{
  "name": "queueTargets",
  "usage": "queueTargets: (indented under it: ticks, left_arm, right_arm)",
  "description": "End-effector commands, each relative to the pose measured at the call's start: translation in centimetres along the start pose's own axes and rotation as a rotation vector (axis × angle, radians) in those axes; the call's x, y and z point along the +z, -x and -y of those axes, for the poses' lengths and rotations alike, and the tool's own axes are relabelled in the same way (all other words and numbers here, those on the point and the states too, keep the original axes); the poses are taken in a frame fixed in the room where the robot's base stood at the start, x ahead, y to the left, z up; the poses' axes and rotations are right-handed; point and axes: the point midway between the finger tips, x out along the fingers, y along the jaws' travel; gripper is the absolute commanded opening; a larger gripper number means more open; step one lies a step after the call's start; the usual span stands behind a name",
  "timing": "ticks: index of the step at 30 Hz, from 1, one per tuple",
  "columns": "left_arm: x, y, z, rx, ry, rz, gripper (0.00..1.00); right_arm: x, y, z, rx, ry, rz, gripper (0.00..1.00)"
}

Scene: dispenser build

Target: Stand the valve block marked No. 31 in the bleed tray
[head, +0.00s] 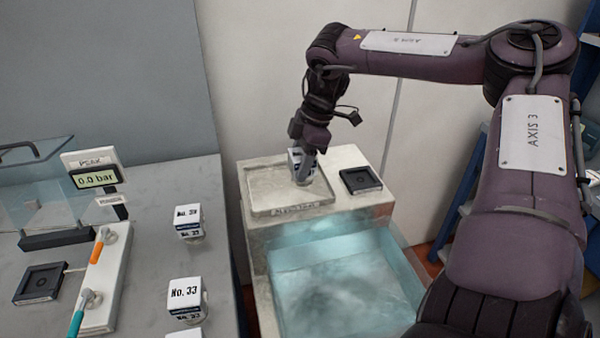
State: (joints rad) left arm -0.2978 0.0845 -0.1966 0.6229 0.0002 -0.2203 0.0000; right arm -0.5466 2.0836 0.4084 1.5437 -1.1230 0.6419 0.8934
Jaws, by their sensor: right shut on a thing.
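My right gripper (305,157) is shut on a white valve block (295,160) with dark markings. The gripper partly covers this block, and I cannot read its number. The block is at the right part of a shallow pale tray (262,190), which has a label on its front edge too small to read. I cannot tell whether the block touches the tray floor. It looks roughly upright. My left gripper is not in view.
A block marked No. 33 (186,292), another white block (188,213) and part of a third (184,335) stand on the grey bench. A black square fixture (361,180) sits right of the tray. A water basin (340,285) lies in front. A gauge (95,180) reads 0.0 bar.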

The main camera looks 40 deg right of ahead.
Motion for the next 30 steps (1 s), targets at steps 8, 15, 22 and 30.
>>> queueTargets:
  ticks: [8, 15, 22, 30]
  left_arm:
    - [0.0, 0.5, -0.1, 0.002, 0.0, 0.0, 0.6]
    - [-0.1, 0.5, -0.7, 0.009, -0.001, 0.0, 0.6]
    - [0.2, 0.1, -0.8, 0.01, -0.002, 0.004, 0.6]
    - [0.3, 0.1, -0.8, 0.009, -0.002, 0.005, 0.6]
  right_arm:
    - [1.0, -3.2, 0.0, -0.001, 0.001, -0.001, 0.1]
    - [1.0, -3.4, 0.0, 0.001, 0.001, -0.002, 0.1]
    - [1.2, -3.8, 0.1, -0.002, -0.001, 0.001, 0.59]
    - [1.2, -3.8, 0.1, -0.002, -0.001, 0.001, 0.73]
